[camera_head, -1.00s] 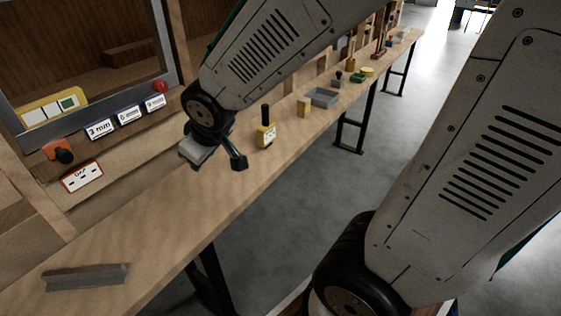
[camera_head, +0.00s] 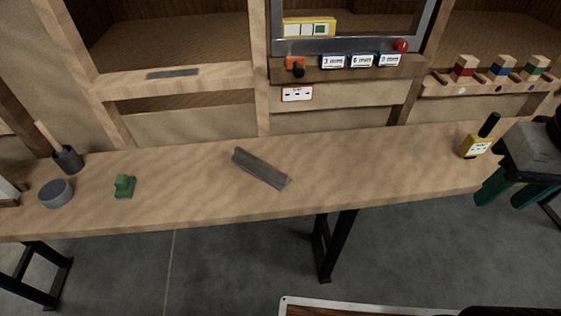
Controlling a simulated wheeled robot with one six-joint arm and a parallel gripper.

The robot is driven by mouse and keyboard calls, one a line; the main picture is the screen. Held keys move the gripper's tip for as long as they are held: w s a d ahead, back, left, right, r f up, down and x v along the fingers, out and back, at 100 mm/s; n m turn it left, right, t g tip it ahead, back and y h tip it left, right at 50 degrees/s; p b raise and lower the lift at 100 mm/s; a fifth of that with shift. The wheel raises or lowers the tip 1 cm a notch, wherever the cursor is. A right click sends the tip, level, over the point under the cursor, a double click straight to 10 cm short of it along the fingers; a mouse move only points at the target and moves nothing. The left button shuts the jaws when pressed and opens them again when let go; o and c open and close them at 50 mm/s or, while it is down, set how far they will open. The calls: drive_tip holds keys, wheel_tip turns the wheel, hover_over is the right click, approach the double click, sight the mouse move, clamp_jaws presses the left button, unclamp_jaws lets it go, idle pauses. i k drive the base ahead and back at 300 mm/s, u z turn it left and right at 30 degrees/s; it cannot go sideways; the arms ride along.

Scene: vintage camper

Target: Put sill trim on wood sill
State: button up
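The sill trim, a long grey angled strip (camera_head: 261,168), lies slantwise on the middle of the wooden bench. The wood sill (camera_head: 225,74) is a light ledge below the opening at upper left. A flat dark grey strip (camera_head: 172,74) lies on it. My gripper (camera_head: 504,198) is at the right edge, over the bench's right end and far from the trim. Its dark green fingers are apart with nothing seen between them. Part of it is cut off by the frame.
The bench (camera_head: 210,185) also holds a green block (camera_head: 124,186), a round grey tin (camera_head: 56,193), a dark cup with a handle (camera_head: 67,159) and a yellow bottle (camera_head: 475,147) near my gripper. The bench around the trim is clear.

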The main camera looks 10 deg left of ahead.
sight(172, 74)
drive_tip(key=z, duration=2.3)
drive_tip(key=k, duration=1.5)
drive_tip(key=u, duration=2.2)
drive_tip(key=i, duration=0.5)
drive_tip(key=z, duration=0.05)
